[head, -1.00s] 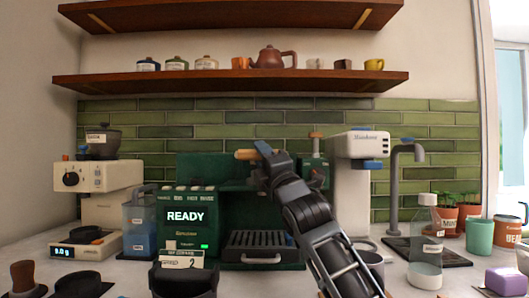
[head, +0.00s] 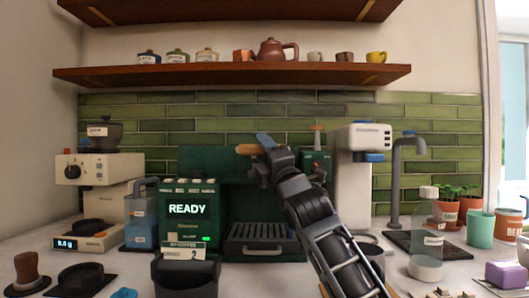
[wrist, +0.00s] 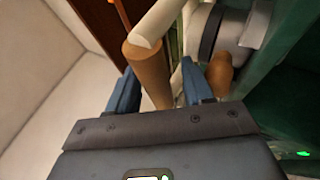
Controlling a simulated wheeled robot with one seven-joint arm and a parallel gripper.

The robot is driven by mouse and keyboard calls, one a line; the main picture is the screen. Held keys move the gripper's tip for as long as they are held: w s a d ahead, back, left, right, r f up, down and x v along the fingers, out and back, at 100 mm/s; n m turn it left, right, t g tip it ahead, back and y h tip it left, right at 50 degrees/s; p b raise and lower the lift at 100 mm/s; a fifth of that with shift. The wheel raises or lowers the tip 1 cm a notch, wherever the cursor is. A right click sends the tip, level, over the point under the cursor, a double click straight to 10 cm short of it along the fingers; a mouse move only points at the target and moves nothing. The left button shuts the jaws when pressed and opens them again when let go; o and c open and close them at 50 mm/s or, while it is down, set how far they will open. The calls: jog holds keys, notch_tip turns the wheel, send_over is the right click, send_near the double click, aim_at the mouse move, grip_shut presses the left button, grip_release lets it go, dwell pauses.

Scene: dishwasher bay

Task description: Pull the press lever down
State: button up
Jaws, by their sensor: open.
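The dark green machine (head: 190,217) stands on the counter with a lit READY display. A wooden handle, seemingly the press lever (head: 245,149), sticks out near its top, left of my gripper (head: 263,146). In the wrist view, a wooden handle (wrist: 148,72) with a pale bar at its upper end lies between the two blue fingers of my gripper (wrist: 160,90). The fingers are apart and not closed on it. Contact cannot be told. A second, rounded wooden knob (wrist: 221,72) is close to the right finger. My arm hides the machine's right part.
A grinder-like white machine (head: 351,180) and a tap (head: 396,185) stand to the right. A clear bottle (head: 426,240) and cups are at the front right. A scale (head: 88,240) and a blue jug (head: 141,220) are at left. A wooden shelf (head: 200,77) hangs above.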

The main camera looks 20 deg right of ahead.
jog(key=v, duration=0.7)
jog(key=shift+s+f, duration=0.2)
jog(key=shift+s, duration=0.15)
